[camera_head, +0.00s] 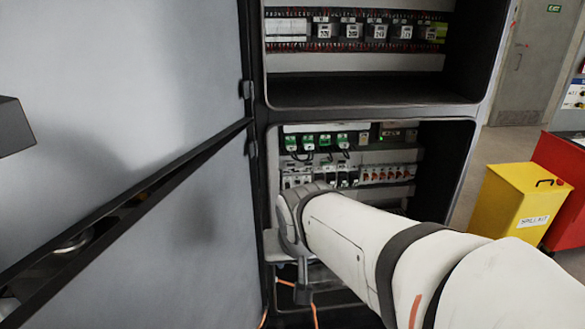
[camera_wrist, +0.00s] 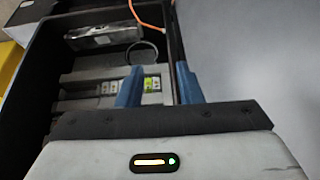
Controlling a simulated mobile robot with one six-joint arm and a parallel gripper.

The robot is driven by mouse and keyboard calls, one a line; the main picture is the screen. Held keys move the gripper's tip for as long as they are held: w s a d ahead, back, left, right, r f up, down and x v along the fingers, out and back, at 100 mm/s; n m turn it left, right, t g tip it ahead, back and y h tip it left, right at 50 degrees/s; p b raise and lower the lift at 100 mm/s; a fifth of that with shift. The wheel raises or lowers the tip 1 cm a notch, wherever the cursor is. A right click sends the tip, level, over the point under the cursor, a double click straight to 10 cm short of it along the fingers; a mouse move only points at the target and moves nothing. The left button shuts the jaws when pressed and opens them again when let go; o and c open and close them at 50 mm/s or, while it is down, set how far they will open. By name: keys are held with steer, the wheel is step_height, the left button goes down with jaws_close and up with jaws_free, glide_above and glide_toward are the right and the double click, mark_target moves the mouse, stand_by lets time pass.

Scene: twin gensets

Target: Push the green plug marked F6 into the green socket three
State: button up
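A row of green modules (camera_head: 325,140) sits in the lower compartment of the open cabinet in the head view, with dark cables looping beneath. The markings are too small to read, so I cannot tell the plug F6 or socket three apart. My gripper (camera_wrist: 159,68) shows two blue fingers spread apart in the wrist view, with nothing visibly held between them. A small green-yellow piece (camera_wrist: 152,83) shows between the fingers, in a row of pale terminals behind them. In the head view my wrist is in front of the lower compartment, below the green modules, and hides part of it.
A row of breakers (camera_head: 387,174) lies below the green modules. The cabinet door (camera_head: 200,230) stands open at the left. An orange cable (camera_wrist: 135,14) and a grey box (camera_wrist: 105,37) show in the wrist view. A yellow spill bin (camera_head: 515,200) stands at right.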

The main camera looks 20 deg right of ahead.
steer(key=w+d+f+m+t+h+b, duration=0.25)
steer(key=w+d+m+t+b, duration=0.3)
steer(key=w+d+m, duration=0.6)
steer(key=m+t+b, duration=0.4)
steer(key=m+t, duration=0.1)
steer(key=t, duration=0.2)
glide_toward(329, 168)
steer(key=shift+y, duration=0.45)
steer(key=shift+w+d, duration=0.3)
steer(key=shift+w, duration=1.25)
steer(key=shift+w+d, duration=0.3)
steer(key=shift+w, duration=1.25)
steer(key=shift+w+d, duration=0.3)
steer(key=shift+w, duration=1.25)
steer(key=shift+p, duration=0.55)
jaws_close()
steer(key=shift+s+a, duration=0.1)
steer(key=shift+s, duration=0.2)
steer(key=shift+s+a, duration=0.15)
steer(key=shift+s, duration=0.45)
